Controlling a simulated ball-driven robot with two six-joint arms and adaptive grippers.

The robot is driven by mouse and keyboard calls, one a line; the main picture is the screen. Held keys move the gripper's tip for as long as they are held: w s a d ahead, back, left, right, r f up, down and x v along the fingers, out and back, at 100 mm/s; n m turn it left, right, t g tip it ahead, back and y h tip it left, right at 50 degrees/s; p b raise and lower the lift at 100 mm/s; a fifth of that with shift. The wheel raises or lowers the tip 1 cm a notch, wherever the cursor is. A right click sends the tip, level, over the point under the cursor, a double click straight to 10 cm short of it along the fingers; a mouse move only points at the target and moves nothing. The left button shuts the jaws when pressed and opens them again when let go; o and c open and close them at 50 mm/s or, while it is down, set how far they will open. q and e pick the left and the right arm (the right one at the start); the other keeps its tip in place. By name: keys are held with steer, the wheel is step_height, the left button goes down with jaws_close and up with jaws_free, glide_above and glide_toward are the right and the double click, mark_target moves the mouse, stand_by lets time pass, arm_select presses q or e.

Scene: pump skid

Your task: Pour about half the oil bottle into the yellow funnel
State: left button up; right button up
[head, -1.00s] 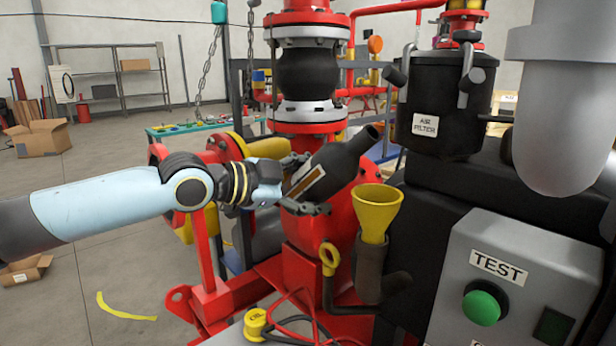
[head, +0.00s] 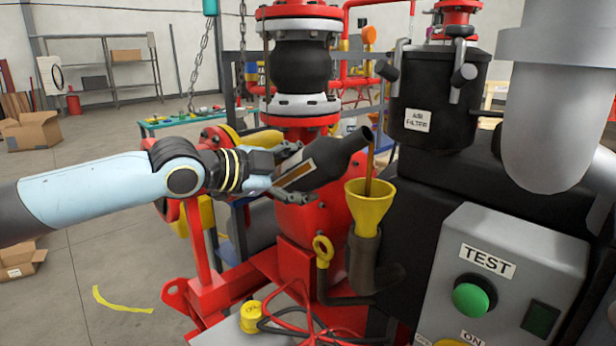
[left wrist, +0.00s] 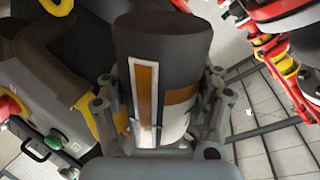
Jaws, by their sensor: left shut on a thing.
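The dark oil bottle (head: 325,168) is tilted, its neck up and to the right over the yellow funnel (head: 369,207). A thin brown stream of oil (head: 370,165) runs from its mouth down into the funnel. My left gripper (head: 287,178) is shut on the bottle's body. In the left wrist view the bottle (left wrist: 162,40) stands between the fingers, with its white-edged label strip showing an orange-brown level. The funnel sits in a dark filler pipe (head: 362,262). My right gripper is not in view.
A grey control box with a TEST label (head: 487,262) and green button stands at the right. Red pump pipework (head: 300,120) is behind the bottle. A yellow cap (head: 251,316) lies below.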

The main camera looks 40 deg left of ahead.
arm_select(q)
steer(key=shift+a+r, duration=0.1)
steer(key=shift+r, duration=0.15)
stand_by(0.8)
steer(key=shift+a+r+m+y+p, duration=0.4)
steer(key=shift+r+m+p, duration=0.2)
steer(key=shift+m, duration=0.1)
stand_by(1.9)
steer(key=shift+r, duration=0.1)
steer(key=shift+a+r, duration=0.1)
stand_by(0.3)
steer(key=shift+a+r+m+y+p, duration=0.3)
steer(key=shift+r+m+y+p, duration=0.1)
steer(key=shift+r+m+p, duration=0.3)
stand_by(3.2)
